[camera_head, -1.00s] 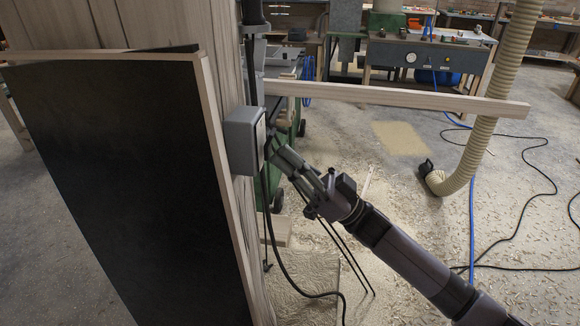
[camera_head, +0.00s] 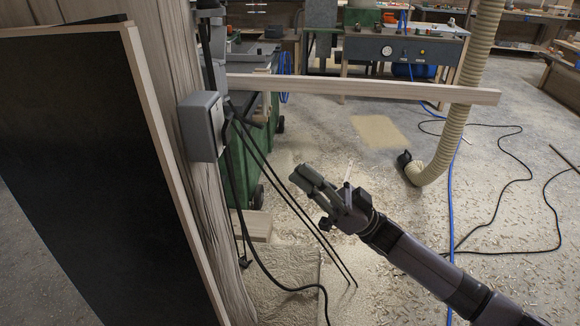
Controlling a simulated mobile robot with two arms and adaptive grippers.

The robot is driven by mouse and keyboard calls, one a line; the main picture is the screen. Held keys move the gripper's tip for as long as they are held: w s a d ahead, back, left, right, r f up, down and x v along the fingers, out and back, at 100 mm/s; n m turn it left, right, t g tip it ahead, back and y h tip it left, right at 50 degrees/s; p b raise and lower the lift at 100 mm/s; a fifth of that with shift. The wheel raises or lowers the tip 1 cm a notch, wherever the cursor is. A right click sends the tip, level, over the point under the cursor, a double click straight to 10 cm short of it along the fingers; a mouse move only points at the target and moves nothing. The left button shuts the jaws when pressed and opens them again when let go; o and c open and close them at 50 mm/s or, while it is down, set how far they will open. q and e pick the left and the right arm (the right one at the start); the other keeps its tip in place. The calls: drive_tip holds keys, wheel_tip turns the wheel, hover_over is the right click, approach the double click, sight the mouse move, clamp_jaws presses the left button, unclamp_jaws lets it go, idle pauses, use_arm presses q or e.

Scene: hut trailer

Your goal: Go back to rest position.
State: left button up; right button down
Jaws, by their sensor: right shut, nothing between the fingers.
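My right gripper (camera_head: 307,180) is in the middle of the head view, its arm coming in from the lower right. Its fingers are together and hold nothing. They point up and left toward a grey box (camera_head: 202,126) on a wooden post, with a clear gap between in the picture. Black cables hang from the box. My left gripper is not in view.
A black panel with a wooden edge (camera_head: 150,110) stands at the left. A wooden beam (camera_head: 370,89) crosses at mid height. A ribbed hose (camera_head: 455,130) and a workbench (camera_head: 405,48) stand behind. Cables and shavings lie on the floor.

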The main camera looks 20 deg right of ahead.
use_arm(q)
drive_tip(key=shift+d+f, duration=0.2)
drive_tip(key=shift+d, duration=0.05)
use_arm(e)
drive_tip(key=shift+s+d+f, duration=0.15)
drive_tip(key=shift+d+f, duration=0.15)
drive_tip(key=shift+f, duration=0.15)
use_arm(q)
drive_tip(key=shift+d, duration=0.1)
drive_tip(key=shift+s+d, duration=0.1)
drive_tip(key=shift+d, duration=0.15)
